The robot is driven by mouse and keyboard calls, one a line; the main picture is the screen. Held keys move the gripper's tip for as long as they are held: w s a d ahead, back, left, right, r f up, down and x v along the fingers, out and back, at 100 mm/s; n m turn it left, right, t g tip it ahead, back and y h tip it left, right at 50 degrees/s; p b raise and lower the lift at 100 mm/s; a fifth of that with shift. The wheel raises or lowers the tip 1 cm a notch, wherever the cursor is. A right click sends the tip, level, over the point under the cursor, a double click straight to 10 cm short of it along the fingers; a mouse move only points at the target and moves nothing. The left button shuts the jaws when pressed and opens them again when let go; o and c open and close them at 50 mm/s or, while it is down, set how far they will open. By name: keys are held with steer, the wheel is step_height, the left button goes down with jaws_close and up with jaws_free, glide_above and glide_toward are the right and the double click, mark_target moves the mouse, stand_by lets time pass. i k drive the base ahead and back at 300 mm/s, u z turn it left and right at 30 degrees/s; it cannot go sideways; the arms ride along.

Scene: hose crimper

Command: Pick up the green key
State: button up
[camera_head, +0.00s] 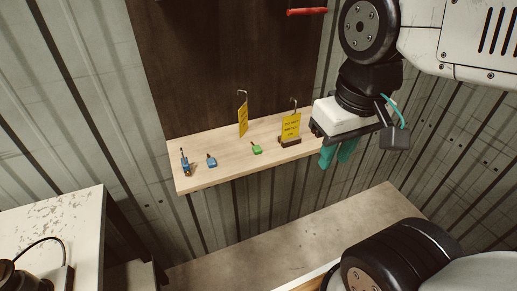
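The green key (256,148) is small and lies on the light wooden shelf (220,172), left of a yellow tag on a dark base. My gripper (338,154) has teal fingers under a white and black body. It is at the right end of the shelf, to the right of the green key and apart from it. Its two fingers show side by side, but I cannot tell how far apart they are. I see nothing held between them.
A blue key (211,161) and a blue tool-like item (185,163) lie left on the shelf. Yellow tags hang on hooks: one (243,121) behind the keys, one (291,128) right of the green key. A dark panel (225,55) rises behind. A worn white cabinet (55,225) stands lower left.

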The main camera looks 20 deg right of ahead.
mark_target(257, 150)
steer(key=z, duration=2.4)
steer(key=k, duration=0.85)
steer(key=u, duration=0.75)
